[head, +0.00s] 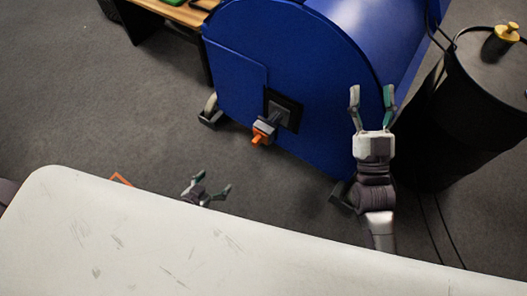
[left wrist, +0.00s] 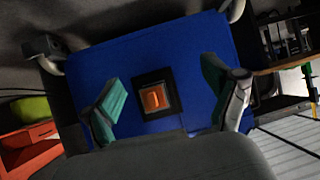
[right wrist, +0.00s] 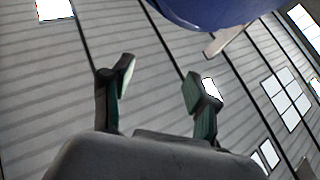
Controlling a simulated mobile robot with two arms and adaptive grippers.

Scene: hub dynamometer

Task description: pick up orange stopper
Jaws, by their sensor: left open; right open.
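The orange stopper (head: 258,137) sits on the end of a grey block that sticks out from a black square plate (head: 291,112) on the flat blue face of the big drum machine (head: 235,70). In the left wrist view the stopper (left wrist: 153,98) appears between my spread fingers, ahead of them and not held. My left gripper (head: 208,184) is open and empty, low and left of the stopper, partly hidden by the white surface. My right gripper (head: 372,92) is open and empty, raised in front of the drum's right side, right of the stopper.
A black barrel (head: 480,95) with a yellow-topped knob stands right of the drum. A wooden bench (head: 170,14) is behind at upper left. A white scuffed surface (head: 150,240) fills the foreground. Grey floor is clear left of the drum. An orange-red cabinet (left wrist: 30,147) shows in the left wrist view.

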